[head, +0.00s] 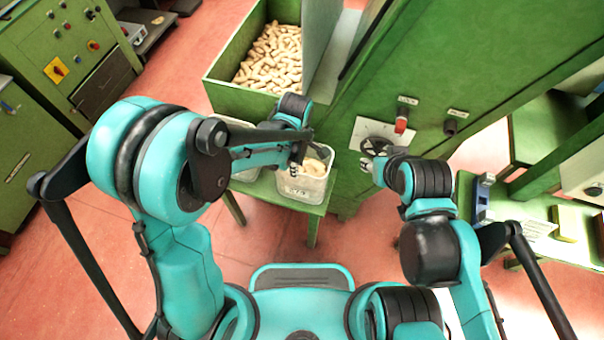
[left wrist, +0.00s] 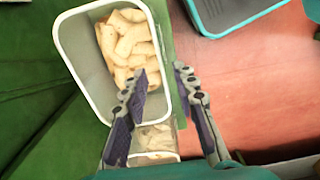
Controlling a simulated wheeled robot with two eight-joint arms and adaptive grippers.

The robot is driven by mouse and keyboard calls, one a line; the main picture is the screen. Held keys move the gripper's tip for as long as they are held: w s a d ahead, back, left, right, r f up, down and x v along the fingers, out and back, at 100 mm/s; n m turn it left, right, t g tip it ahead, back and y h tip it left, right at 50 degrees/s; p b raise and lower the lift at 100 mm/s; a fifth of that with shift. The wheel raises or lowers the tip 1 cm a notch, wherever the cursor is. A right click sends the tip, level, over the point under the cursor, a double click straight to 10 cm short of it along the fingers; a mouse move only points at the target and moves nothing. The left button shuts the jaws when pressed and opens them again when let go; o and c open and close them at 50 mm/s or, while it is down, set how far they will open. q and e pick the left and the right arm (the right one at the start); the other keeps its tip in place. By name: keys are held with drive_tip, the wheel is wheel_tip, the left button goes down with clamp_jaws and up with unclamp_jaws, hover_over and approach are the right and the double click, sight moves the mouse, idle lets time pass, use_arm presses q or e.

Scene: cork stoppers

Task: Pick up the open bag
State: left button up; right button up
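An open-topped, pale translucent bag or bin (head: 303,190) with cork pieces inside stands upright on a small green stand. In the left wrist view a white-rimmed container (left wrist: 78,75) holds corks, and I take it to be the same one. My left gripper (head: 298,153) is over its top in the head view. In the left wrist view the gripper (left wrist: 163,90) is open, one finger over the container and the other outside its right wall. My right gripper (head: 372,168) is by a black handwheel (head: 378,145); its fingers are too small to read.
A green hopper (head: 240,100) full of corks stands behind the stand (head: 300,207). A second pale container (head: 240,122) is partly hidden by my left arm. Red floor (head: 190,75) is clear at left.

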use_arm(q)
wheel_tip(320, 180, down, 5)
drive_tip(key=shift+f+b, duration=0.1)
drive_tip(key=shift+b, duration=1.05)
clamp_jaws()
